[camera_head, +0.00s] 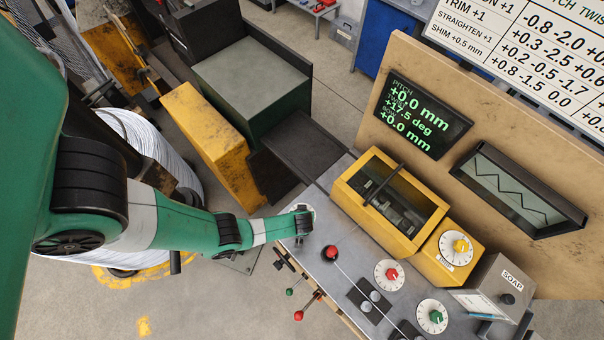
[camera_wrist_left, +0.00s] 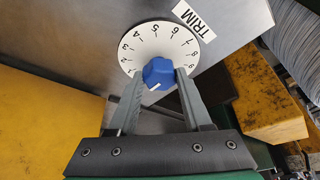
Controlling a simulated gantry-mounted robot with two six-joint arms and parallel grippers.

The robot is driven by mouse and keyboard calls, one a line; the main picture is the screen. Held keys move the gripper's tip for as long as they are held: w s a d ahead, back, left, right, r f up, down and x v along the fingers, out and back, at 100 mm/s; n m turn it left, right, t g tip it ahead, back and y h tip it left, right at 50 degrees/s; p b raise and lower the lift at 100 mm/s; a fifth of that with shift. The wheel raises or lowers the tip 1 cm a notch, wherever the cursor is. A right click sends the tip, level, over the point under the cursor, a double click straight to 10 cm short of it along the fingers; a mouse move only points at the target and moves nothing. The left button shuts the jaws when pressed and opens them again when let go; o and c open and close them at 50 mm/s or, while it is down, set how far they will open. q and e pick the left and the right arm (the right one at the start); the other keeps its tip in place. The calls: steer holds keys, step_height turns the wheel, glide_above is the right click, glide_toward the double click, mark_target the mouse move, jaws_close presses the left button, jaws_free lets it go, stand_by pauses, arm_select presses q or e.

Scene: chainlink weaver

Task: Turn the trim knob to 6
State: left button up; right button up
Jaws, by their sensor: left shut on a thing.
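The trim knob (camera_wrist_left: 158,70) is blue and sits at the centre of a white numbered dial (camera_wrist_left: 150,42) with a TRIM label (camera_wrist_left: 195,20) beside it in the left wrist view. Its white mark faces the low edge of the dial, towards my gripper; the number there is hidden. The 6 shows on the far side of the dial, towards the label. My left gripper (camera_wrist_left: 160,78) is shut on the knob, one finger on each side. In the head view my left gripper (camera_head: 303,222) is at the bench's left corner and mostly covers the dial. My right gripper is not in view.
Right along the bench (camera_head: 330,260) stand a red ball-topped control (camera_head: 331,253), a dial with a red knob (camera_head: 392,274), one with a green knob (camera_head: 435,316) and a yellow machine (camera_head: 345,195). A display (camera_head: 424,110) reads pitch +0.0 mm. A yellow block (camera_head: 212,140) stands behind my arm.

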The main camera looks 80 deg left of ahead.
arm_select(q)
jaws_close()
